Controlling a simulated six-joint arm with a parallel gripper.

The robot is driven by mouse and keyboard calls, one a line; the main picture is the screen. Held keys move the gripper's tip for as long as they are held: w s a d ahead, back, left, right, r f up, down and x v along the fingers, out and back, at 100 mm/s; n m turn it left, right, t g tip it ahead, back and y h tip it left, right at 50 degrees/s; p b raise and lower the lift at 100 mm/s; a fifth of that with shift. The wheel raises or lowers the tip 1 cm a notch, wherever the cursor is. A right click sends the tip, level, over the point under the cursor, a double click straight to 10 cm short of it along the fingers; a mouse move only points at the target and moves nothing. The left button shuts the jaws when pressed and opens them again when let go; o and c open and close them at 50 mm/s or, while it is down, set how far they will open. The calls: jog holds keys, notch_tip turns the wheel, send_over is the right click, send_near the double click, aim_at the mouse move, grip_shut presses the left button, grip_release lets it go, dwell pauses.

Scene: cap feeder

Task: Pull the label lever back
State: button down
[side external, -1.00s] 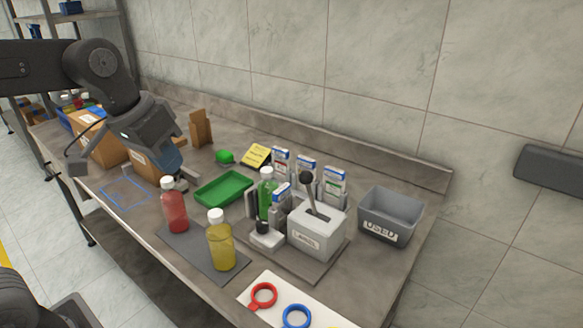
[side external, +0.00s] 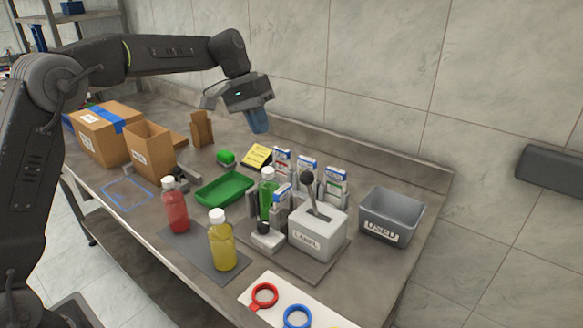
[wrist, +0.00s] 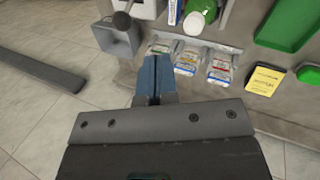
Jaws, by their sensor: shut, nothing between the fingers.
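The lever leans toward the upper left in the side view. In the wrist view the knob (wrist: 122,20) is at the upper left. My gripper (side external: 258,122) is above the back of the bench, to the upper left of the lever and well apart from it. In the wrist view its blue fingers (wrist: 153,78) are together and empty.
A green bottle (side external: 267,195) and several label boxes (side external: 307,166) stand close to the lever's left and back. A grey USED bin (side external: 390,214) is to its right. Red (side external: 176,207) and yellow (side external: 222,243) bottles stand in front. A green tray (side external: 225,188) lies left.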

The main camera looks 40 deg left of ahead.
aim_at(303, 173)
jog(key=shift+w+f, duration=0.1)
jog(key=shift+f, duration=0.05)
jog(key=x, duration=1)
jog(key=d, duration=0.3)
jog(key=shift+w+d, duration=0.25)
jog(key=shift+d, duration=0.15)
jog(key=shift+d+r+y, duration=0.35)
jog(key=shift+d+y, duration=0.2)
jog(key=shift+d, duration=0.1)
jog(key=shift+d+r+y, duration=0.4)
jog(key=shift+d+y, duration=0.15)
jog(key=shift+d, duration=0.15)
jog(key=d+y, duration=0.4)
jog(key=d, duration=0.3)
jog(key=shift+r, duration=0.3)
